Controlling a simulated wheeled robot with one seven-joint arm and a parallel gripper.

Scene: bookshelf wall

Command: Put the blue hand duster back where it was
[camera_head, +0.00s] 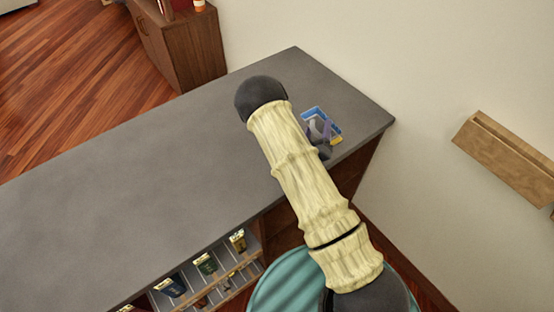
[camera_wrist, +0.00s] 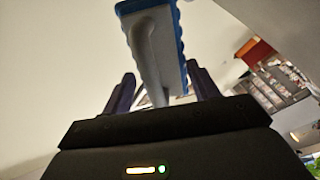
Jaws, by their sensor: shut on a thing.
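The blue hand duster (camera_wrist: 152,45) rises between the two fingers of my gripper (camera_wrist: 163,88) in the wrist view. It shows a pale grey face with a blue edge. My gripper is shut on its narrow lower end. In the head view, the blue duster (camera_head: 318,116) shows at the right end of the grey counter, beside my arm. My gripper (camera_head: 322,132) is partly hidden by the arm there. I cannot tell whether the duster touches the counter top or is held above it.
The long grey counter (camera_head: 130,180) is mostly bare to the left of my arm. Several packets (camera_head: 170,286) stand on a shelf below its front edge. A wooden cabinet (camera_head: 190,50) stands behind it. A wooden ledge (camera_head: 500,155) juts from the pale wall at right.

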